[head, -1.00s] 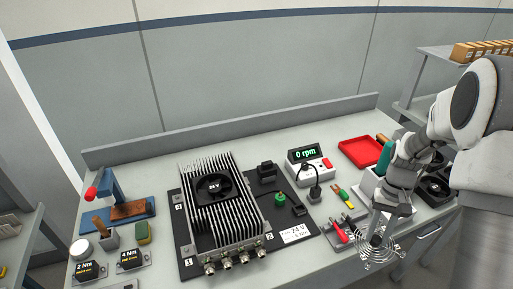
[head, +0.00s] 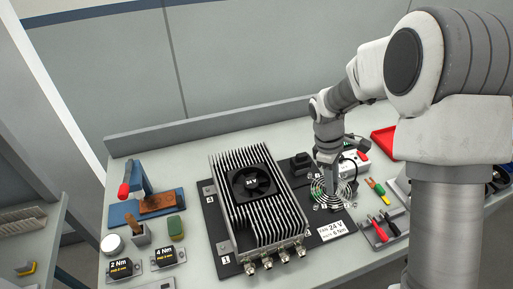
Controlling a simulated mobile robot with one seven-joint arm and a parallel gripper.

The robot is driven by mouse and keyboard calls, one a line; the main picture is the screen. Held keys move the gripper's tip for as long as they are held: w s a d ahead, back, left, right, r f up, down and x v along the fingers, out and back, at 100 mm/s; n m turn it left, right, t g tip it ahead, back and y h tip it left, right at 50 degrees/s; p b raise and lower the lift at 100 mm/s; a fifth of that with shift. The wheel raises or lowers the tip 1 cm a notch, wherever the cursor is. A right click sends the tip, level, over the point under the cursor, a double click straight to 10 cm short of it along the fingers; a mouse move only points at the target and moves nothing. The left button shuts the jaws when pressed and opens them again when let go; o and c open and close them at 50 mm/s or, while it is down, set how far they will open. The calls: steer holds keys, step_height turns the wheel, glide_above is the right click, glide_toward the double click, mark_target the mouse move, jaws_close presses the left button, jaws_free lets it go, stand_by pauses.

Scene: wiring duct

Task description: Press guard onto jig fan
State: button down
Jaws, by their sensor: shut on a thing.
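The jig fan (head: 251,182) is black with a 24 V label and sits on top of the finned grey heat sink unit (head: 226,215). The guard (head: 346,193), a round wire grille of concentric rings, is held by my gripper (head: 328,182). It hangs to the right of the heat sink unit, over the right part of the black jig plate (head: 214,220). My gripper points down and is shut on the guard. The guard is apart from the fan. The fingertips are small and partly blurred against the rings.
A red-handled press (head: 137,188) stands at the left of the bench. Two torque blocks (head: 119,268) lie at the front left. Red-handled pliers (head: 379,230) lie in a grey tray at the right. A red tray (head: 385,139) lies behind my arm.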

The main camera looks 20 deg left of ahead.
steer(key=a+r+n+t, duration=0.1)
steer(key=a+n, duration=0.3)
steer(key=s+a+r+n+t+p, duration=0.1)
steer(key=a+r+n, duration=0.1)
steer(key=a+n, duration=0.2)
steer(key=a+r+n+t+y, duration=0.1)
steer(key=a+n, duration=0.3)
steer(key=shift+s+a+r+n, duration=0.15)
steer(key=shift+s+a+n, duration=0.05)
steer(key=shift+s+n, duration=0.1)
steer(key=s+a+r+n+y+p, duration=0.1)
steer(key=s+a+r+n+y, duration=0.1)
steer(key=a+n, duration=0.7)
steer(key=shift+s+a+r+t+y, duration=0.15)
steer(key=shift+s+r+t+y, duration=0.2)
steer(key=shift+s+r, duration=0.3)
steer(key=shift+f+b, duration=1.7)
steer(key=shift+f, duration=1.15)
steer(key=shift+p, duration=0.55)
steer(key=shift+f+b, duration=0.7)
steer(key=shift+f, duration=0.35)
steer(key=c, duration=0.5)
jaws_free()
